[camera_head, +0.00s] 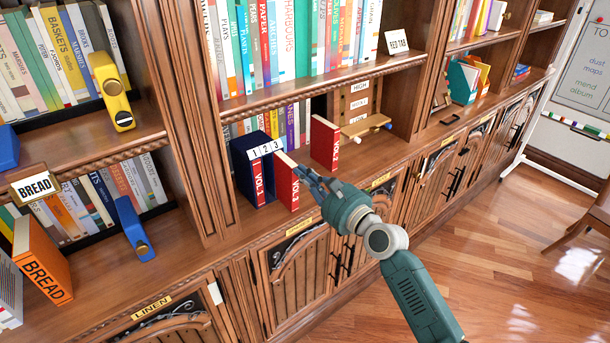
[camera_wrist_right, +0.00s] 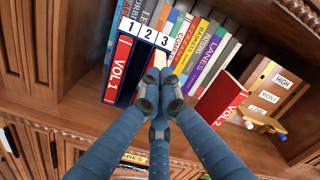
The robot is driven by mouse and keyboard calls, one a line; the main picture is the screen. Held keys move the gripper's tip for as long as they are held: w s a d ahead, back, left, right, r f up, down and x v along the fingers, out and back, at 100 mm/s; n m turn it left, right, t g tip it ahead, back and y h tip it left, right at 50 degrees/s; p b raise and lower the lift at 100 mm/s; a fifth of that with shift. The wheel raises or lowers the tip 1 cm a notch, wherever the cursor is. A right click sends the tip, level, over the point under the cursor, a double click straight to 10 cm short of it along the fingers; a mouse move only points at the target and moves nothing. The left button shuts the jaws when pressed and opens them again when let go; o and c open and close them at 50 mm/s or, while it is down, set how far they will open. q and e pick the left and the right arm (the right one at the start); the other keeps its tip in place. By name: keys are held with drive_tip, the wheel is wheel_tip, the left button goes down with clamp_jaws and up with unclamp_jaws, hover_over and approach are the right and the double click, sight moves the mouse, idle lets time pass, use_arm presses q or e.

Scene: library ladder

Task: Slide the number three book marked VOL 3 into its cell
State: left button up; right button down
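A dark blue slipcase (camera_head: 239,158) with cell labels 1, 2, 3 stands on the ledge. It also shows in the wrist view (camera_wrist_right: 112,42). A red VOL book (camera_head: 257,182) is inside at its left. A second red book (camera_head: 284,185) sticks out of the right side; its number is partly hidden, so I cannot confirm VOL 3. My right gripper (camera_head: 303,176) has its fingers close together at this book's spine. In the wrist view the fingertips (camera_wrist_right: 160,88) cover most of that book; a firm grip is not visible. My left gripper is not in view.
Another red VOL book (camera_head: 325,143) stands apart on the right, near a wooden rack with labels (camera_head: 357,100). A row of books is behind the slipcase. A wooden upright (camera_head: 190,120) borders the bay on the left. The ledge in front is narrow.

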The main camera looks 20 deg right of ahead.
sight(284, 157)
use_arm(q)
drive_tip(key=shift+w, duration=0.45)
use_arm(e)
drive_tip(key=shift+x, duration=0.8)
use_arm(q)
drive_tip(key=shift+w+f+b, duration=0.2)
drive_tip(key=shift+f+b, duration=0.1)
drive_tip(key=shift+b, duration=0.1)
use_arm(e)
drive_tip(key=shift+x, duration=1.8)
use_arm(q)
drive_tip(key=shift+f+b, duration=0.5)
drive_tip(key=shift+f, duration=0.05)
use_arm(e)
drive_tip(key=shift+x, duration=1.75)
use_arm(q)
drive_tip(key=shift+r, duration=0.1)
use_arm(e)
drive_tip(key=shift+f, duration=0.1)
